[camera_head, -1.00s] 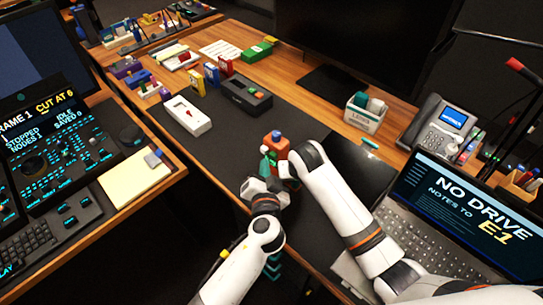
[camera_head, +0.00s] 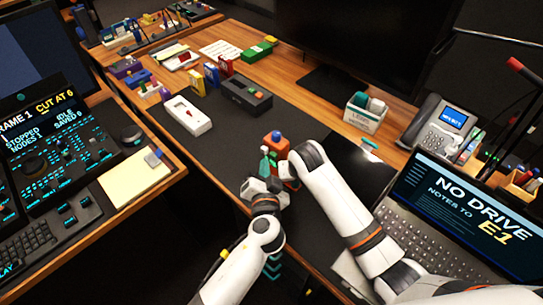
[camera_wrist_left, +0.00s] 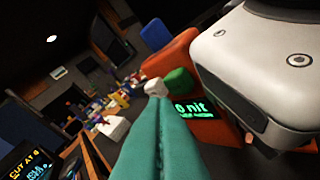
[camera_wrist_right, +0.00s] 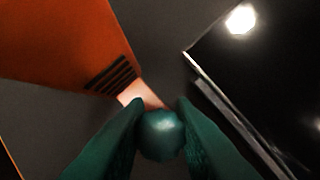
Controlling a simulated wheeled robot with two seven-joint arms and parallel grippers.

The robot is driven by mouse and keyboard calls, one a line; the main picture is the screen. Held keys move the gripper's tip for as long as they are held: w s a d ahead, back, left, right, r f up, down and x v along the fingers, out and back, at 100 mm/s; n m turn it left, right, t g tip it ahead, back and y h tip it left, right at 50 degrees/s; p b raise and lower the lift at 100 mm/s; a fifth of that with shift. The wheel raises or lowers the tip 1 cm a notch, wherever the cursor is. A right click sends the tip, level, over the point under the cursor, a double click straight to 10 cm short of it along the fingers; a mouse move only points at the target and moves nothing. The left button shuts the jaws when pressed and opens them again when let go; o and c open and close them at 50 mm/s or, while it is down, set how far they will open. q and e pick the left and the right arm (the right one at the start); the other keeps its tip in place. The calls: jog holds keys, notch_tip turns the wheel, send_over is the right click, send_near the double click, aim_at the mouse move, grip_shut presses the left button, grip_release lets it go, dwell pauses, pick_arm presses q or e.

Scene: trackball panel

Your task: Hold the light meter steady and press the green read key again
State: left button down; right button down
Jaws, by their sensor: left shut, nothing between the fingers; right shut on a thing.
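The light meter (camera_head: 275,157) is an orange block with a blue dome on top, standing on the dark desk mat. In the left wrist view its orange body (camera_wrist_left: 174,52) shows a green key (camera_wrist_left: 180,82) and a small display (camera_wrist_left: 195,110) reading "0 nit", with any earlier digits hidden. My left gripper (camera_head: 264,152) is shut and empty; its teal fingertips (camera_wrist_left: 161,100) lie close below the green key, contact unclear. My right gripper (camera_wrist_right: 161,118) is shut on a green ball (camera_wrist_right: 162,135), which a pale stem appears to join to the meter's orange body (camera_wrist_right: 60,40).
A laptop (camera_head: 465,205) is at right. A white device (camera_head: 188,116) and a black box (camera_head: 246,93) stand farther back. The mat between them and the meter is clear.

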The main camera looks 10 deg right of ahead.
pick_arm(q)
jog(key=shift+w+d, duration=0.1)
jog(key=shift+w+d, duration=0.15)
jog(key=shift+d, duration=0.05)
dwell(0.4)
jog(key=shift+w+d, duration=0.25)
jog(key=shift+d, duration=0.05)
dwell(0.6)
dwell(0.3)
jog(key=shift+s+a, duration=0.55)
jog(key=shift+a, duration=0.05)
jog(key=s+a, duration=0.1)
jog(key=a, duration=0.1)
jog(key=s+a, duration=0.2)
dwell(0.4)
jog(key=shift+s, duration=0.1)
dwell(0.5)
